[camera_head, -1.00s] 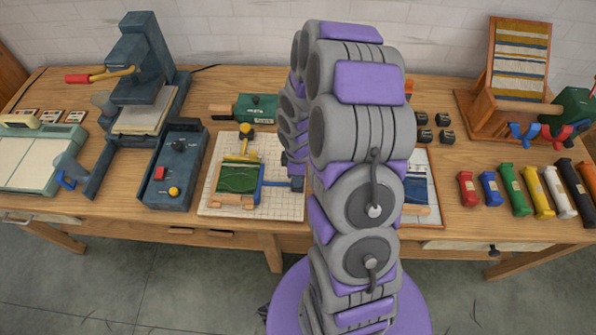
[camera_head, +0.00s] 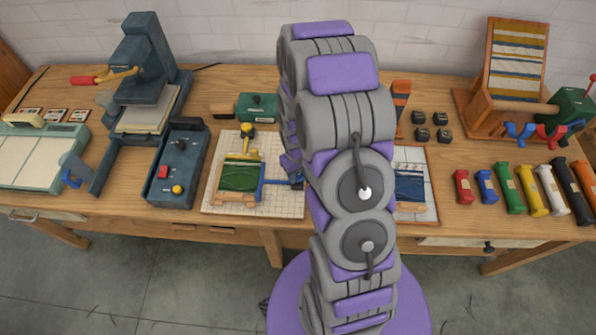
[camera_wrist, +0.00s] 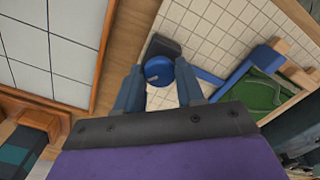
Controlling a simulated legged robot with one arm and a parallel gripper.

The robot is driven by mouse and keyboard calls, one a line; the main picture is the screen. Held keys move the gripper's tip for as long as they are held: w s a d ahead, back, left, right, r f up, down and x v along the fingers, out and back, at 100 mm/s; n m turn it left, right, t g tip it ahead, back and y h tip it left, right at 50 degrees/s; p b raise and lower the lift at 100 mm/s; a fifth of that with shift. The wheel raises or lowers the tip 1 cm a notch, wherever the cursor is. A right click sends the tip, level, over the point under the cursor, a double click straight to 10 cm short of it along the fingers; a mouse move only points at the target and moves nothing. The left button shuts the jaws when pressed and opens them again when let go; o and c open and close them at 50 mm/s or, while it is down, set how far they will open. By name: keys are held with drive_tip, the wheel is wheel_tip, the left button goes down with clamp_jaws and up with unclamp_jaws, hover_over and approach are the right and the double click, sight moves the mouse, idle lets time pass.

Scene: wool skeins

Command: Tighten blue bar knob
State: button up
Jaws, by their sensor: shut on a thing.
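The blue bar (camera_head: 274,182) reaches right from a small frame with green cloth (camera_head: 240,177) on a gridded white board (camera_head: 212,198). In the wrist view the round blue knob (camera_wrist: 158,70) sits at the end of the blue bar (camera_wrist: 240,74), beside a dark block (camera_wrist: 164,46). My gripper (camera_wrist: 160,73) has one finger on each side of the knob and is shut on it. In the head view my arm hides the gripper and the knob.
A yellow clamp (camera_head: 247,140) stands behind the green frame. A dark control box (camera_head: 178,170) is left of the board. A wooden-edged panel (camera_head: 425,185) with blue cloth lies right of my arm, with coloured skeins (camera_head: 510,188) further right.

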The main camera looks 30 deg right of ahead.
sight(297, 175)
drive_tip(key=shift+w+r+m, duration=0.1)
drive_tip(key=shift+w+m, duration=0.15)
drive_tip(key=shift+m, duration=0.85)
drive_tip(key=o, duration=1)
drive_tip(key=shift+s, duration=0.1)
drive_tip(key=shift+o, duration=0.2)
wheel_tip(297, 175, up, 17)
drive_tip(key=p, duration=0.2)
drive_tip(key=shift+r, duration=0.1)
